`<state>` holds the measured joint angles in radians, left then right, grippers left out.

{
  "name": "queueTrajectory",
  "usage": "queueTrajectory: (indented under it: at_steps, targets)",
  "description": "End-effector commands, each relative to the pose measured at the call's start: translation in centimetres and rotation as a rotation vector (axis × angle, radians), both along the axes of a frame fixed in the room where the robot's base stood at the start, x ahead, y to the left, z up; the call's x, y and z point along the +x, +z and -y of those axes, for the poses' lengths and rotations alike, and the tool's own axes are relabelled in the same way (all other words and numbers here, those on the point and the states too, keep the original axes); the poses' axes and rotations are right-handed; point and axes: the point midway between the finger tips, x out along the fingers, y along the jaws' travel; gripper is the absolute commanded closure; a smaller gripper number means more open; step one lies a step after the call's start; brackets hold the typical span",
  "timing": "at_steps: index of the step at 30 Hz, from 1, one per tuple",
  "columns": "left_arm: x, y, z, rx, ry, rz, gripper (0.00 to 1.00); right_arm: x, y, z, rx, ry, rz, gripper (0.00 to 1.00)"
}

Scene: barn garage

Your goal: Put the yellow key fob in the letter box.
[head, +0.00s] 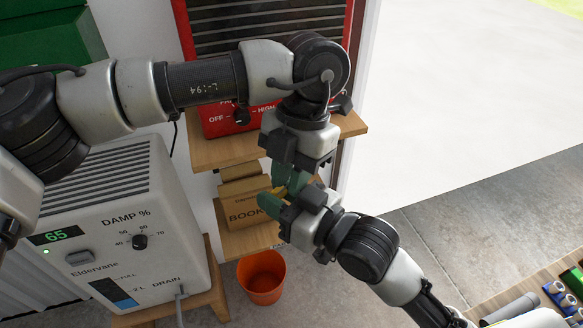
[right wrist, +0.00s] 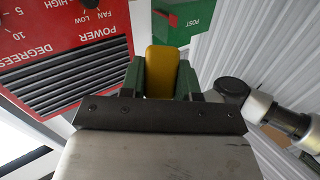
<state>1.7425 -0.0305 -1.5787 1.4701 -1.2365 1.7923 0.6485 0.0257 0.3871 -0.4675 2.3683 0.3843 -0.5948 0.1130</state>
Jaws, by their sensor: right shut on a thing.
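The yellow key fob (right wrist: 162,72) is between the green fingers of my right gripper (right wrist: 161,80), which is shut on it. In the head view only a little yellow of the fob (head: 280,190) shows. My right gripper (head: 281,201) reaches in from the lower right. My left gripper (head: 292,172) points down just above it, close to its fingers; I cannot tell its opening or whether it touches the fob. A green box marked POST (right wrist: 188,19), the letter box, shows beyond the fob in the right wrist view. I cannot identify it surely in the head view.
A red heater (head: 224,122) stands on a wooden shelf (head: 215,153). Below is a box marked BOOK (head: 243,214). An orange bucket (head: 262,278) is on the floor. A grey dehumidifier (head: 125,215) stands at left.

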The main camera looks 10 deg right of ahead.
Motion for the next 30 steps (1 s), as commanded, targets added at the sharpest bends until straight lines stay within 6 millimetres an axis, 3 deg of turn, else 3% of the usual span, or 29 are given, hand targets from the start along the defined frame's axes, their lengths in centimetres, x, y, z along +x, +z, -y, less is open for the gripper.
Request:
queueTrajectory:
  at_steps: [1, 5, 8, 9, 15, 24, 26, 30]
  targets:
    - [0.0, 0.0, 0.0, 0.0, 0.0, 0.0, 0.81, 0.0, 0.0, 0.0, 0.0, 0.0, 0.0, 0.95]
    - [0.0, 0.0, 0.0, 0.0, -0.001, 0.0, 1.0, 0.0, 0.0, 0.0, 0.0, 0.0, 0.0, 0.95]
    - [-0.1, 0.0, 0.1, -0.001, -0.003, -0.001, 1.0, 0.0, 0.0, 0.0, 0.0, 0.0, 0.0, 0.95]
    - [-0.1, 0.0, 0.1, -0.002, -0.003, -0.002, 1.0, 0.0, 0.0, 0.0, 0.0, 0.0, 0.0, 0.66]
    - [-0.1, 0.0, 0.1, -0.001, -0.002, -0.001, 1.0, 0.0, 0.0, 0.0, 0.0, 0.0, 0.0, 0.39]
    - [0.0, 0.0, 0.0, 0.0, 0.0, 0.0, 1.0, 0.0, -0.6, 0.0, -0.009, -0.003, -0.013, 0.39]
    - [0.0, 0.0, 0.0, 0.0, 0.0, 0.0, 1.0, 0.0, -1.7, 0.0, -0.024, -0.007, -0.035, 0.39]
    - [0.0, 0.0, 0.0, 0.0, 0.0, 0.0, 1.0, -0.4, -6.6, 0.1, -0.101, -0.027, -0.138, 0.39]
